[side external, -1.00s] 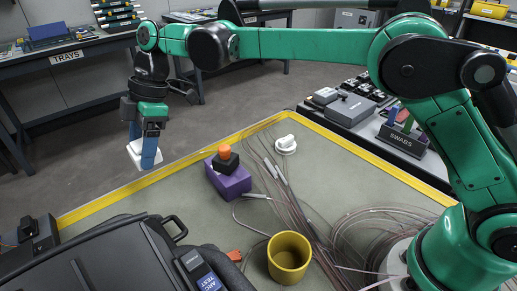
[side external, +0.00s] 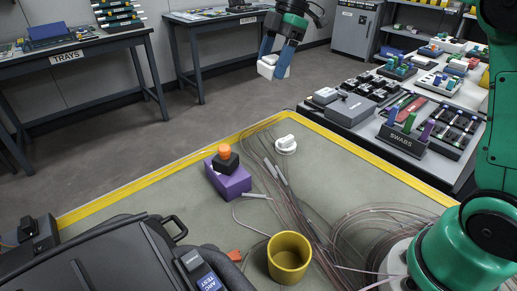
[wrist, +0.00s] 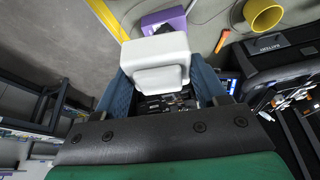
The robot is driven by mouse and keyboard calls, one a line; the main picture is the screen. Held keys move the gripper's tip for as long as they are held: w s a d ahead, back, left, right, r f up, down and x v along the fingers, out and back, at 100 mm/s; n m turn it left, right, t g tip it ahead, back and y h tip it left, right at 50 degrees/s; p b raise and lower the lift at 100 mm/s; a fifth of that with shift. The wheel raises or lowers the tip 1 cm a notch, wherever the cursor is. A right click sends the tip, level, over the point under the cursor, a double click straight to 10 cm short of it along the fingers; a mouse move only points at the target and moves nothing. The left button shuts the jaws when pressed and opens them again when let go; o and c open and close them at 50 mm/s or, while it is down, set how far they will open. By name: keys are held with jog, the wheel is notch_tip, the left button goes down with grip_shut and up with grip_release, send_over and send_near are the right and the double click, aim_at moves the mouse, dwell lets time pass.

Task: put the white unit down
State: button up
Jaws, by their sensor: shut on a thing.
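My gripper (side external: 275,58) is shut on the white unit (side external: 267,70), with its blue fingers on either side of it. They are high up at the top middle of the side view, apart from every surface. In the wrist view the white unit (wrist: 158,50) sits between the blue fingers and hides part of what lies below. The workbench (side external: 380,185), with a grey-green top and yellow edging, shows below and nearer the camera.
On the bench are a purple block (side external: 230,182) bearing a black and orange piece, a white round fitting (side external: 286,144), a yellow cup (side external: 289,258), loose cables and a dark case (side external: 110,255). A SWABS holder (side external: 402,139) stands on the side table. Open floor (side external: 200,125) lies behind the bench.

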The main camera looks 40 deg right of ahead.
jog(key=s+d+m, duration=0.1)
jog(key=s+d, duration=0.6)
jog(key=d, duration=0.1)
jog(key=m, duration=0.1)
send_over(354, 177)
jog(key=d, duration=0.1)
notch_tip(354, 177, down, 2)
jog(key=shift+t, duration=0.4)
jog(key=f, duration=2)
jog(key=shift+s+d, duration=0.2)
jog(key=shift+f, duration=0.1)
jog(key=o, duration=1.3)
jog(key=shift+c, duration=0.2)
jog(key=shift+r, duration=0.2)
